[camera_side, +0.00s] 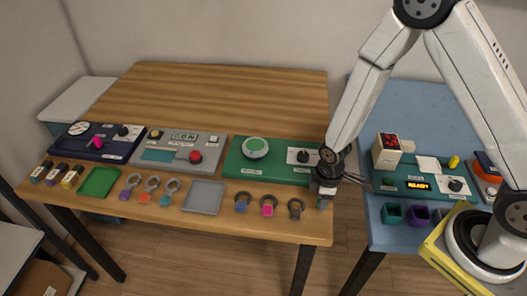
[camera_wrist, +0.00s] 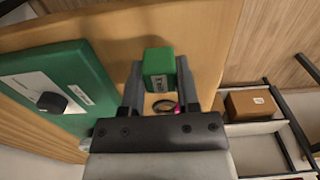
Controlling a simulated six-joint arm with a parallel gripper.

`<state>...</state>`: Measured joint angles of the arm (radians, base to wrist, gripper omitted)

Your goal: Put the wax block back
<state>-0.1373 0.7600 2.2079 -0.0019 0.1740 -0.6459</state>
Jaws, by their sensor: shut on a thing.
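A green block (camera_wrist: 158,66) with a small label sits between the two fingers of my gripper (camera_wrist: 158,85) in the wrist view; I take it to be the wax block. My gripper is shut on it. In the side view my gripper (camera_side: 326,192) is low over the right end of the wooden table (camera_side: 220,85), by its front edge. Only a small green bit of the block shows there. I cannot tell whether the block touches the table.
A green panel (camera_side: 238,170) with a knob lies left of my gripper. Ring-shaped tools (camera_side: 268,206) lie along the front edge. A grey tray (camera_side: 204,197) and a green tray (camera_side: 100,182) look empty. A blue table (camera_side: 400,235) with devices stands across a gap.

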